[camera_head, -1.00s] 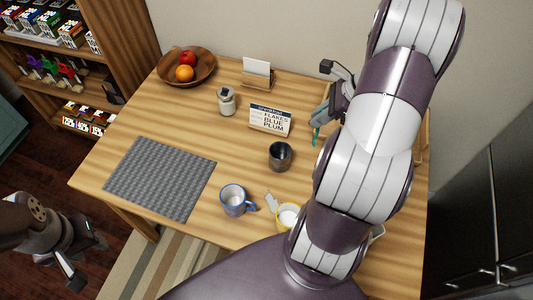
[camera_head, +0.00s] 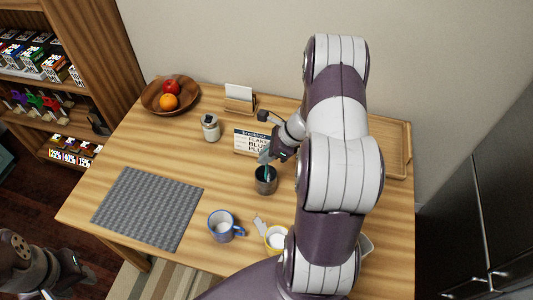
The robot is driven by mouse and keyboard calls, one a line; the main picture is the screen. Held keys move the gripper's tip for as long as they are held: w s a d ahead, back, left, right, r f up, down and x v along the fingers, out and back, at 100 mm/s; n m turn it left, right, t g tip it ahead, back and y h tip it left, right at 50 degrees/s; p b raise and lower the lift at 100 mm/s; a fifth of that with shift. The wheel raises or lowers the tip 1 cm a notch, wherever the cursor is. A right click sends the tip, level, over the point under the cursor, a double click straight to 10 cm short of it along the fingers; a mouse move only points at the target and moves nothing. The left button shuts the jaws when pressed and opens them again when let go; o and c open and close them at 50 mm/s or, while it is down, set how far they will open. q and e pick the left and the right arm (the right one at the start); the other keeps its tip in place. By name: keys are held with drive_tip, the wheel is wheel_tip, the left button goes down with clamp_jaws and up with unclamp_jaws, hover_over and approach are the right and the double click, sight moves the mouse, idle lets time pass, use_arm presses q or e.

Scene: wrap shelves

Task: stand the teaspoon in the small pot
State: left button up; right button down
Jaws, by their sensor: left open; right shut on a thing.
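The small pot (camera_head: 265,186) is a dark grey metal cup standing upright near the middle of the table. My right gripper (camera_head: 273,152) is just above and behind it, shut on the teal teaspoon (camera_head: 264,158). The teaspoon is roughly upright, and its lower end shows at the pot's mouth. I cannot tell how deep it reaches or whether it touches the pot. My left gripper (camera_head: 68,284) is open and empty, low at the left, off the table.
A blue mug (camera_head: 222,228) and a yellow mug (camera_head: 276,240) stand in front of the pot. A breakfast sign (camera_head: 245,142) is close behind it. A jar (camera_head: 211,128), fruit bowl (camera_head: 151,101) and card holder (camera_head: 239,106) are farther back. A grey mat (camera_head: 148,208) lies left.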

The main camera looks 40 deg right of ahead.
drive_tip(key=shift+f+b, duration=0.35)
drive_tip(key=shift+f, duration=0.15)
drive_tip(key=c, duration=1.1)
unclamp_jaws()
drive_tip(key=shift+c, duration=0.2)
drive_tip(key=shift+r, duration=0.1)
